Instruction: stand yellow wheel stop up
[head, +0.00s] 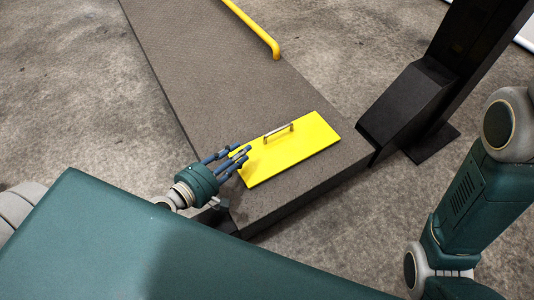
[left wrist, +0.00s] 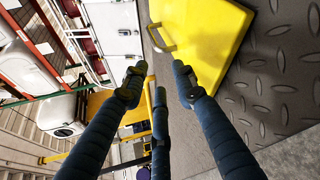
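The yellow wheel stop (head: 290,151) is a flat yellow plate lying on the dark textured deck, with a small metal handle (head: 278,131) on its top face. My left gripper (head: 243,154) is at the plate's left end, its fingers spread and nothing between them. Whether a finger touches the plate is unclear. In the left wrist view the yellow wheel stop (left wrist: 207,35) shows beyond the open fingers, with its handle (left wrist: 161,37) near the top. My right arm shows at the right of the head view, but its gripper is out of view.
The deck (head: 208,75) is a long raised ramp with a side edge facing the floor. A yellow rail (head: 255,31) runs along its far right edge. A black post (head: 425,90) stands right of the plate. Concrete floor (head: 85,70) lies open at left.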

